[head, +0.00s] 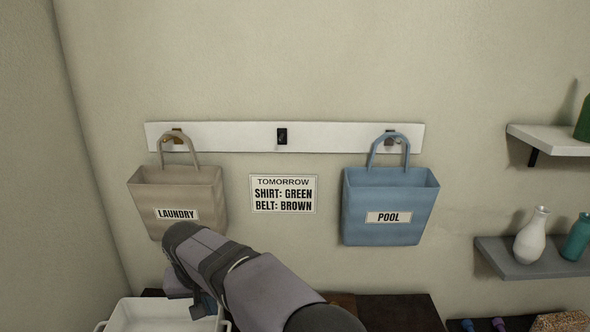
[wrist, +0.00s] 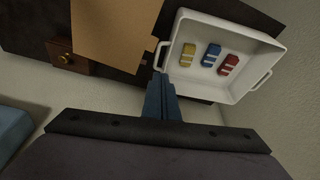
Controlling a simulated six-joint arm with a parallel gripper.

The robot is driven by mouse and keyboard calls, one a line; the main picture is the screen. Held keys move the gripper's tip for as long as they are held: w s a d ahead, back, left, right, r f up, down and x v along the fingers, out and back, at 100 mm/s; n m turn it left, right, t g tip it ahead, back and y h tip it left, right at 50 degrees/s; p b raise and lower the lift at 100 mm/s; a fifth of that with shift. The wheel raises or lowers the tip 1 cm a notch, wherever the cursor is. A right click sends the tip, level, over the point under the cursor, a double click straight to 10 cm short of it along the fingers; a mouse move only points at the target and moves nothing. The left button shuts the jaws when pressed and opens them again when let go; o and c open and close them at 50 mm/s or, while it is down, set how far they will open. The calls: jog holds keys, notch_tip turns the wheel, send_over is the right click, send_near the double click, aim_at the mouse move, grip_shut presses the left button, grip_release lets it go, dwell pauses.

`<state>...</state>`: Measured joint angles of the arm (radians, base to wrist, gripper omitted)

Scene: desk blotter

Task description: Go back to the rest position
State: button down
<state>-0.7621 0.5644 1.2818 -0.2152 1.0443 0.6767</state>
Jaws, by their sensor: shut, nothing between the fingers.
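My gripper shows in the wrist view (wrist: 162,82) with its two blue-grey fingers together and nothing between them. It points down beside the handle of a white tray (wrist: 262,45), near a brown panel (wrist: 115,30). In the head view my arm comes in from the bottom and bends over the right part of the tray (head: 118,316). The fingers are mostly hidden there behind my arm.
A beige LAUNDRY bag (head: 150,190) and a blue POOL bag (head: 390,230) hang from a white hook rail (head: 335,137). A sign (head: 283,206) is between them. The tray holds yellow (wrist: 188,54), blue (wrist: 211,55) and red (wrist: 229,65) toy cars. Shelves (head: 545,268) stand right.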

jog(key=s+d+f+n, duration=0.1)
jog(key=s+f, duration=0.1)
jog(key=f, duration=0.1)
jog(key=s+f+n+g, duration=0.1)
jog(key=f+n, duration=0.1)
jog(key=f, duration=0.1)
jog(key=s+d+f+n, duration=0.1)
jog(key=s+f, duration=0.1)
jog(key=f, duration=0.1)
jog(key=shift+s+d+n+g, duration=0.35)
jog(key=shift+n+g, duration=0.05)
jog(key=s+d+f+m+g+h, duration=0.1)
jog(key=s+d+f+m+g, duration=0.1)
jog(key=s+d, duration=0.9)
jog(key=s+d+f+m+g, duration=0.15)
jog(key=s+d, duration=0.55)
jog(key=d, duration=0.8)
jog(key=w+d+r+m+t, duration=0.1)
jog(key=w+d+r+m, duration=0.1)
jog(key=d, duration=0.4)
jog(key=shift+w+r+m+t, duration=0.15)
jog(key=shift+w+m+t, duration=0.15)
jog(key=shift+m, duration=0.35)
